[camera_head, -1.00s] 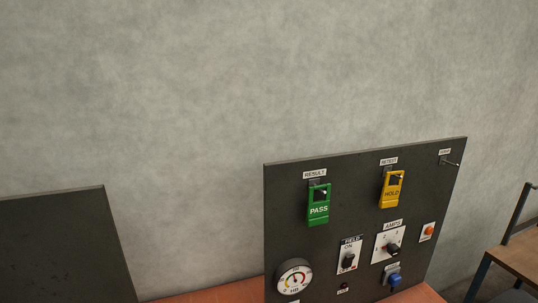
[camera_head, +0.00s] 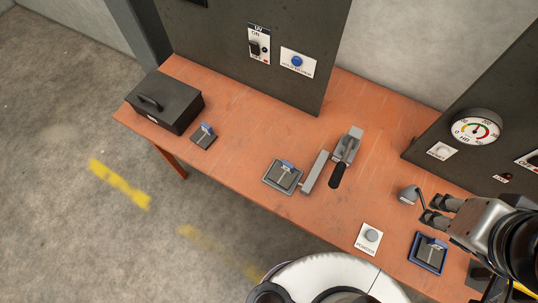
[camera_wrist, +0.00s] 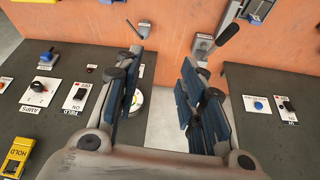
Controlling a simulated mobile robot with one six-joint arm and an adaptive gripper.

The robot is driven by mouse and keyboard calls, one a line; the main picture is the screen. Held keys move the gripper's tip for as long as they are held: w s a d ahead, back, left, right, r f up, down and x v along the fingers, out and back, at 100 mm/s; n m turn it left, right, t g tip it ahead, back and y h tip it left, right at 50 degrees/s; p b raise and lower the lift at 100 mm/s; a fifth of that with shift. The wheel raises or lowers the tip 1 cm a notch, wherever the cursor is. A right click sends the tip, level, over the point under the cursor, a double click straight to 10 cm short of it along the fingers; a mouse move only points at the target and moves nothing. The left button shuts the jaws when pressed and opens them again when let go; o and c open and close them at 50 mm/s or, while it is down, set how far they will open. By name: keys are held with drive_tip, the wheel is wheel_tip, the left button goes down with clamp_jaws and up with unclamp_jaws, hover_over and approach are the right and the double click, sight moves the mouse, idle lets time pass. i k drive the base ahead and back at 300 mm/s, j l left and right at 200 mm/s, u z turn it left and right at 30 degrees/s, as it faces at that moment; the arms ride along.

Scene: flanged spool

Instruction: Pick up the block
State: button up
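No thing is marked as the block. The most block-like one is a long grey bar (camera_head: 314,171) lying on the orange table between a grey tray and a toggle clamp; part of it also shows in the wrist view (camera_wrist: 222,8). A small grey piece with a thin dark rod (camera_head: 408,194) stands on the table just left of my gripper (camera_head: 431,210) in the head view; it also shows in the wrist view (camera_wrist: 145,23). My gripper is open. In the wrist view its blue-padded fingers (camera_wrist: 162,62) are well apart with nothing between them.
A black handled case (camera_head: 165,102) stands at the left. The toggle clamp (camera_head: 346,152) has a raised black handle. A grey tray (camera_head: 271,183), a blue-rimmed tray (camera_head: 417,261) and a POWER button (camera_head: 369,238) lie near the front edge. Dark upright panels (camera_head: 270,55) stand behind the table.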

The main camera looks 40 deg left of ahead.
sight(284, 174)
drive_tip(key=u, duration=1.55)
